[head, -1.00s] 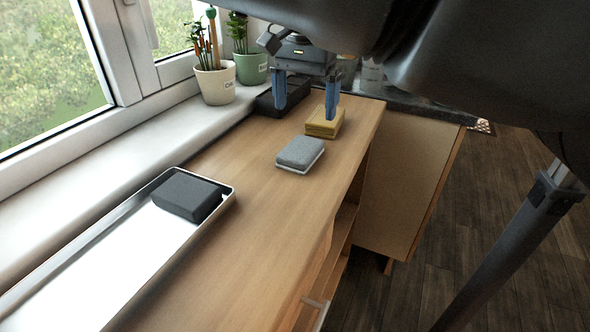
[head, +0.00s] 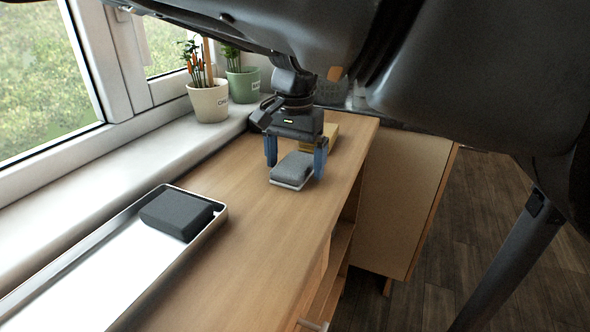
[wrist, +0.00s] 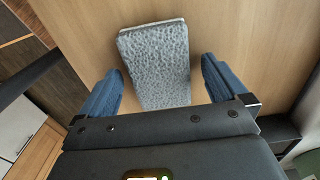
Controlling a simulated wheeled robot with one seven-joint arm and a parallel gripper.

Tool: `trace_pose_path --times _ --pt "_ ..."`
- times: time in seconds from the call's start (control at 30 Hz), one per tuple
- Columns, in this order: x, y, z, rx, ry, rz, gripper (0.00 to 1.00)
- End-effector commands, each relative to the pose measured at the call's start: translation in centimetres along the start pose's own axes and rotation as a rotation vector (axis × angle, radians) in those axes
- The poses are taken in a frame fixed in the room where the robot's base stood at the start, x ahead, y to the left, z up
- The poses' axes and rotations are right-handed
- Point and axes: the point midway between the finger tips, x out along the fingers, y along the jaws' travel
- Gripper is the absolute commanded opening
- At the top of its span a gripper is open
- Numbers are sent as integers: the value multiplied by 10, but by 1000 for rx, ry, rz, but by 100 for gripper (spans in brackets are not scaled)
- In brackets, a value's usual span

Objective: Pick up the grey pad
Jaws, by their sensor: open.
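The grey pad (head: 293,168) lies flat on the wooden counter, grey on top with a paler underside. In the wrist view the pad (wrist: 158,62) shows a speckled surface, between and beyond the two blue fingers. My gripper (head: 296,164) is open, its fingers on either side of the pad in the head view. In the wrist view the gripper (wrist: 162,80) has a gap on both sides of the pad. I cannot tell how far above the counter the fingertips are.
A yellow pad (head: 331,132) lies just behind the grey one. A metal tray (head: 222,214) holding a dark block (head: 178,212) is at the left front. Potted plants (head: 210,100) stand on the windowsill. The counter (head: 262,240) is bare in front of the grey pad.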

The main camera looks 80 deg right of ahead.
Motion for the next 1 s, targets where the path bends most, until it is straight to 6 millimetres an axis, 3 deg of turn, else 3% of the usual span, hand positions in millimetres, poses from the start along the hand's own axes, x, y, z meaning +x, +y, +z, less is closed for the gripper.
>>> trace_pose_path --times 0.13,0.77,1.0 --pt "0 0 0 0 0 0 97" --pt "-1 0 0 0 0 0 37" --pt "-2 0 0 0 1 0 35"
